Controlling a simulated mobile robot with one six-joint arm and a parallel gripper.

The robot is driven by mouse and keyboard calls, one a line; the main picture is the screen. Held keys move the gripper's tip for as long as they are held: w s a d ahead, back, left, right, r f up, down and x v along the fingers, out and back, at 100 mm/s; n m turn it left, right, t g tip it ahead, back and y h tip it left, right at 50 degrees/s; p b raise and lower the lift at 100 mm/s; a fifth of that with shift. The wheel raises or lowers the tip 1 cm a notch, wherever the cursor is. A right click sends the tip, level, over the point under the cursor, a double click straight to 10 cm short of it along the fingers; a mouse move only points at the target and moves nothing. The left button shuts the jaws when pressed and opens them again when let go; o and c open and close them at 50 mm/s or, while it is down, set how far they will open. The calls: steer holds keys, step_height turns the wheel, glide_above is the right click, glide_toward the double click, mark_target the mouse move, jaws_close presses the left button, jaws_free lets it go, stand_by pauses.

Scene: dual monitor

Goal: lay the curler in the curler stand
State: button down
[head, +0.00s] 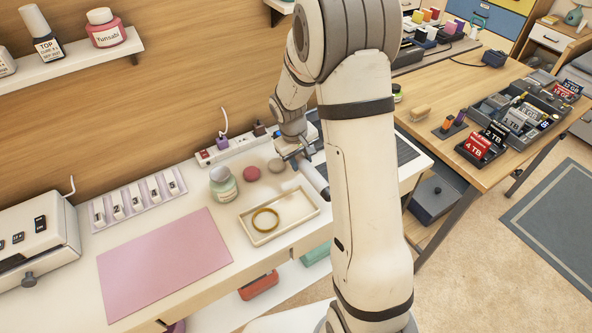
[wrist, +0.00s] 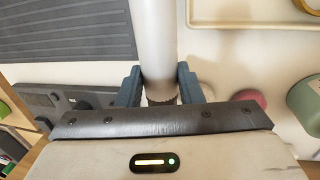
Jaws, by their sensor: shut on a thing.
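The curler is a pale grey cylinder (wrist: 153,40) held between the two blue fingers of my gripper (wrist: 159,88). In the wrist view it runs up and out of the frame. In the head view the curler (head: 314,178) slants down and to the right from my gripper (head: 297,154), its lower end close to my arm. A dark grey holder-like piece (wrist: 40,99) lies at the lower left of the wrist view. I cannot tell whether it is the curler stand. My arm hides part of that area in the head view.
A dark ribbed mat (wrist: 65,30) lies beside the curler. A power strip (head: 237,146) is behind. The pink mat (head: 165,262) is bare.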

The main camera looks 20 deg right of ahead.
mark_target(301, 170)
step_height(301, 170, down, 4)
steer(key=shift+f, duration=0.2)
steer(key=shift+s, duration=0.1)
steer(key=c, duration=1.5)
jaws_free()
steer(key=shift+f, duration=0.15)
steer(key=o, duration=0.5)
